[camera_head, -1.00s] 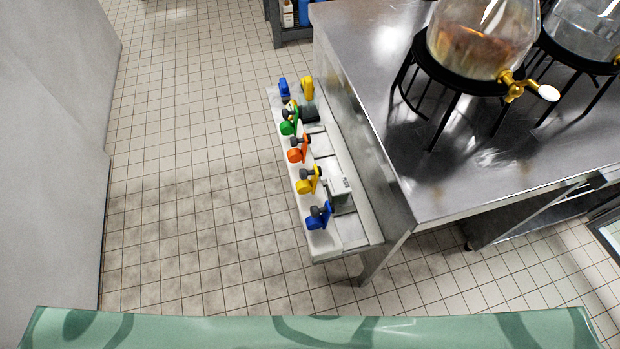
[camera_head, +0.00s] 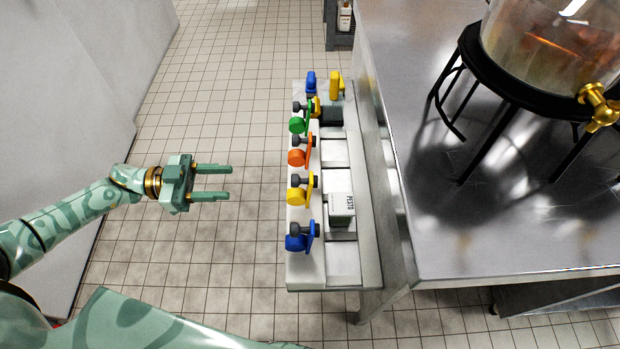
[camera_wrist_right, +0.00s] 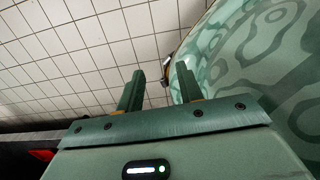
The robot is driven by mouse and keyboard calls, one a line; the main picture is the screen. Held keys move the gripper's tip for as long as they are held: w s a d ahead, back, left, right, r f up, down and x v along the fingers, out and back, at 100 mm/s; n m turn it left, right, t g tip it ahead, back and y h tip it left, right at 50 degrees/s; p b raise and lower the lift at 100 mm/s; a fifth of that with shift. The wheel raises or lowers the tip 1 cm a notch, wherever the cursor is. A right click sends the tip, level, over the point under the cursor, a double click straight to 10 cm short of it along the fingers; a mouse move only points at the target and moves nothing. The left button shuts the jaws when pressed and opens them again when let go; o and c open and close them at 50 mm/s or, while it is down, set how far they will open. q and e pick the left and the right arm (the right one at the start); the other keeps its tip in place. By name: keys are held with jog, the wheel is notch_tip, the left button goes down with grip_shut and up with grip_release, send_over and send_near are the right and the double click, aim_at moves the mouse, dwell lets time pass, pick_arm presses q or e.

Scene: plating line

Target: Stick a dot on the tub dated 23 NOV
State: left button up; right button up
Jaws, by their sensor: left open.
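A small pale tub (camera_head: 341,207) with dark lettering that seems to read PESTO stands on the narrow shelf in the head view. No 23 NOV date can be read on it. Several coloured round pieces with dark knobs stand in a row on the shelf: blue (camera_head: 296,243), yellow (camera_head: 295,196), orange (camera_head: 298,158), green (camera_head: 297,125). I cannot tell which, if any, hold dots. My left gripper (camera_head: 229,182) is open and empty, left of the row and apart from it. My right gripper (camera_wrist_right: 160,70) is open and empty, with floor tiles between its fingers.
The narrow shelf (camera_head: 372,262) runs along a steel table (camera_head: 440,225). A glass drink dispenser (camera_head: 535,60) with a brass tap stands on a black stand there. Another blue piece (camera_head: 311,82) and yellow piece (camera_head: 336,85) are at the shelf's far end.

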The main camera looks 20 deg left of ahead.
pick_arm(q)
send_near(296, 181)
jog(key=x, duration=0.3)
jog(key=f+x, duration=0.1)
jog(key=x, duration=0.6)
jog(key=shift+w+a+f+b, duration=0.1)
jog(key=shift+w+f+b, duration=0.05)
jog(key=shift+w+b, duration=0.2)
pick_arm(e)
jog(key=shift+s+a+f, duration=0.25)
jog(key=shift+s+a, duration=0.05)
jog(key=shift+a, duration=0.3)
pick_arm(q)
jog(key=shift+c, duration=0.4)
grip_shut()
pick_arm(e)
jog(key=shift+r, duration=0.1)
